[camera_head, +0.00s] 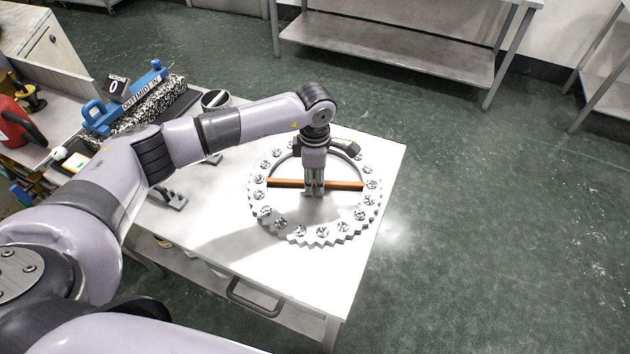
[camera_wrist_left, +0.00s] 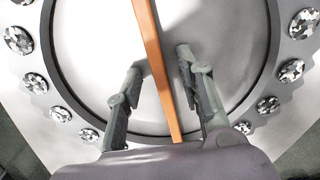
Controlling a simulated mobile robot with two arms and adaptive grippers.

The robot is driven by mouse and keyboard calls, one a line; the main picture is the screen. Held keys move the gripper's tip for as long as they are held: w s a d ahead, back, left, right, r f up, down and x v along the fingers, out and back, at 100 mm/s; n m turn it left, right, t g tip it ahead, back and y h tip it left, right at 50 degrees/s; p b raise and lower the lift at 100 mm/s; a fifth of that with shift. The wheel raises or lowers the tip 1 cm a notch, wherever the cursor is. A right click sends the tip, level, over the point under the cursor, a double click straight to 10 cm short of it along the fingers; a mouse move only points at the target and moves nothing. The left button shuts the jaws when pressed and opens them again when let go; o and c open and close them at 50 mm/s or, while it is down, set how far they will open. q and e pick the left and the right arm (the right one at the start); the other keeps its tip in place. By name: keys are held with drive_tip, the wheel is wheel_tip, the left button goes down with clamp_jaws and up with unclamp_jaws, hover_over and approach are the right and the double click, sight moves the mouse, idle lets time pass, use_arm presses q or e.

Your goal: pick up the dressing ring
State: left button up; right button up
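The dressing ring (camera_head: 311,237) is a pale toothed ring with round speckled pads, lying flat on the white table. An orange-brown bar (camera_head: 345,185) crosses its open middle. In the left wrist view, the ring (camera_wrist_left: 46,98) curves around both sides and the bar (camera_wrist_left: 152,50) runs between my fingers. My left gripper (camera_head: 314,192) points down inside the ring at the bar. It is open, with one finger on each side of the bar (camera_wrist_left: 158,64) and gaps visible. Whether the fingertips reach the table is unclear. My right gripper is not in view.
The white table (camera_head: 275,275) has bare room in front of the ring. Dark metal brackets (camera_head: 171,198) and a cup (camera_head: 215,99) stand left of the ring. A blue-framed speckled roll (camera_head: 150,103) lies farther left. A metal bench (camera_head: 390,55) stands behind, across open green floor.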

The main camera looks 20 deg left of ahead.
use_arm(q)
drive_tip(key=shift+c, duration=0.4)
clamp_jaws()
idle(0.5)
drive_tip(key=shift+w+r, duration=0.15)
drive_tip(key=shift+w, duration=0.05)
